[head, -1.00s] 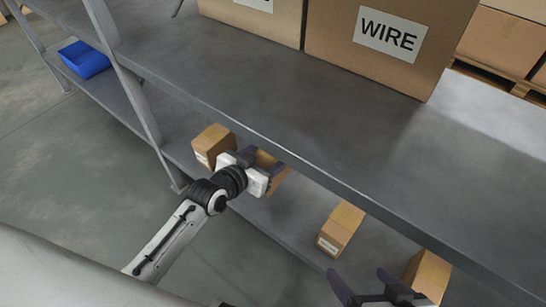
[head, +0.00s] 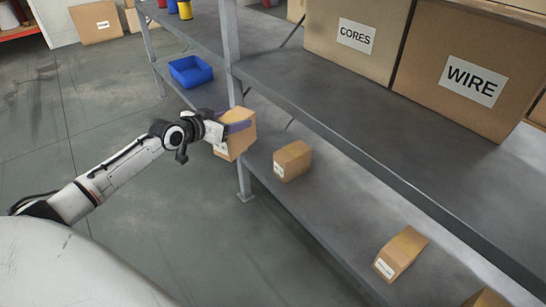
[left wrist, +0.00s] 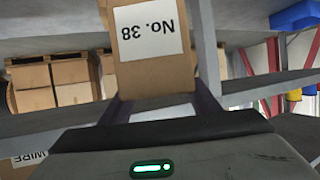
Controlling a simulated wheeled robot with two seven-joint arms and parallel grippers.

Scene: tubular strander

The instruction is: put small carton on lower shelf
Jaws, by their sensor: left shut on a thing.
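My left gripper (head: 236,127) is shut on a small brown carton (head: 238,146), held in the air by the grey shelf post. The left wrist view shows this carton (left wrist: 152,72) between the two dark fingers, its white label reading "No. 38" upside down. The grey lower shelf (head: 325,215) runs below and to the right of it. Another small carton (head: 292,160) stands on that shelf just right of the held one. A further carton (head: 401,253) sits on it at lower right. My right gripper is out of view.
The upper shelf (head: 350,120) overhangs the lower one and carries big boxes marked CORES (head: 350,65) and WIRE (head: 455,95). A shelf post (head: 231,45) stands close behind the held carton. A blue bin (head: 190,71) sits on the shelf beyond the post. Floor at left is open.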

